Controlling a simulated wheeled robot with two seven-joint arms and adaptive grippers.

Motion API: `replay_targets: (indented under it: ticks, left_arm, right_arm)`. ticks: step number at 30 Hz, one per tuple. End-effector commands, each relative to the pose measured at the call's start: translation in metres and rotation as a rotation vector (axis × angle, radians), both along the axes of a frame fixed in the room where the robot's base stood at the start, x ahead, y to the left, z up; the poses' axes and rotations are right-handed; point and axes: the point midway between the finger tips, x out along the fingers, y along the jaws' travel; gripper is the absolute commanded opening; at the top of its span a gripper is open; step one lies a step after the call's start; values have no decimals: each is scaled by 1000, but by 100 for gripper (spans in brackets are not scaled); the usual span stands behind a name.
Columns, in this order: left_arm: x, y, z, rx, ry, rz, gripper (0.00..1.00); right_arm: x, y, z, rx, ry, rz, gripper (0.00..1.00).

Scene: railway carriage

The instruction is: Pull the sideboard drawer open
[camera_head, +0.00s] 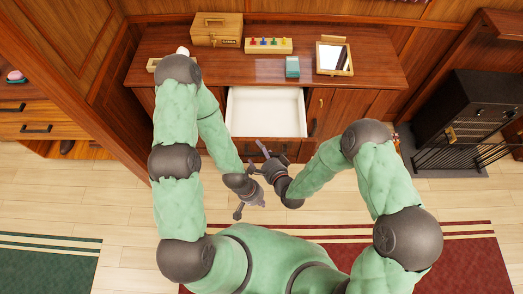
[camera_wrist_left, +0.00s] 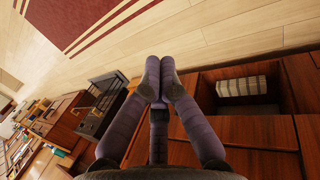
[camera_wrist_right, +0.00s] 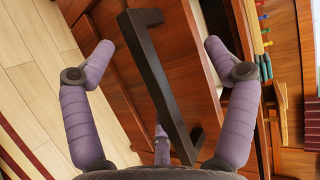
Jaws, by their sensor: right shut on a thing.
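The wooden sideboard (camera_head: 365,75) stands along the back wall. Its drawer (camera_head: 265,105) is pulled out, and its white inside looks empty. The dark bar handle (camera_wrist_right: 160,80) on the drawer front runs between the fingers of my right gripper (camera_wrist_right: 150,70) in the right wrist view.
On the sideboard top are a wooden box (camera_head: 216,28), a peg board (camera_head: 268,46), a teal box (camera_head: 292,66) and a framed mirror (camera_head: 334,57). A dark stove (camera_head: 465,110) with a railing is at the right. Pale floor and a red rug (camera_head: 465,260) lie in front.

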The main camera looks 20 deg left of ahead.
Motion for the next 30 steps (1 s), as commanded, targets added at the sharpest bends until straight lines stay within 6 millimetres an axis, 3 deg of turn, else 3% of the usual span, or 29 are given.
replay_targets:
  ticks: [1,8,9,16,30]
  left_arm:
    - [1,0,3,1,-3,1,0]
    - [2,0,3,1,-4,1,0]
    - [2,0,3,1,-4,1,0]
    - [1,0,4,0,-1,-1,0]
    - [-1,1,6,0,-1,3,0]
  right_arm:
    - [46,-3,98,192,-306,-96,60]
    - [46,-3,98,193,-306,-96,59]
    - [6,4,12,2,-22,8,58]
    - [-3,-3,10,1,-19,9,48]
    - [-30,-21,7,-3,-7,11,48]
